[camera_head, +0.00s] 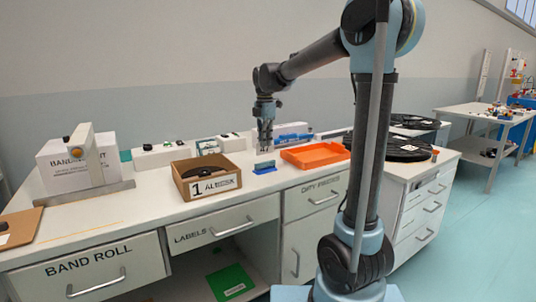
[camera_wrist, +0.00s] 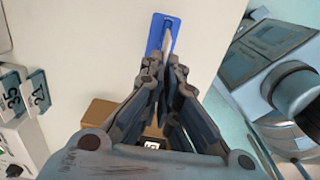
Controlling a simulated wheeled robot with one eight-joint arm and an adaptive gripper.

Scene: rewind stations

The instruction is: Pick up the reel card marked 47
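My gripper (camera_head: 265,147) points down over the counter, just above a small blue stand (camera_head: 265,171) with a teal-green card (camera_head: 265,164) standing in it. In the wrist view the blue stand (camera_wrist: 155,38) lies straight beyond the fingertips (camera_wrist: 166,70), with a thin pale card edge (camera_wrist: 168,36) showing in it. The fingertips are close together, and I cannot tell whether they touch the card. Two other cards, which seem to read 35 (camera_wrist: 13,98) and 31 (camera_wrist: 38,92), show at the left. No 47 is readable; the face of the card in the stand is hidden.
White holders (camera_head: 160,156) line the back. Black reels (camera_head: 402,149) lie at the right.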

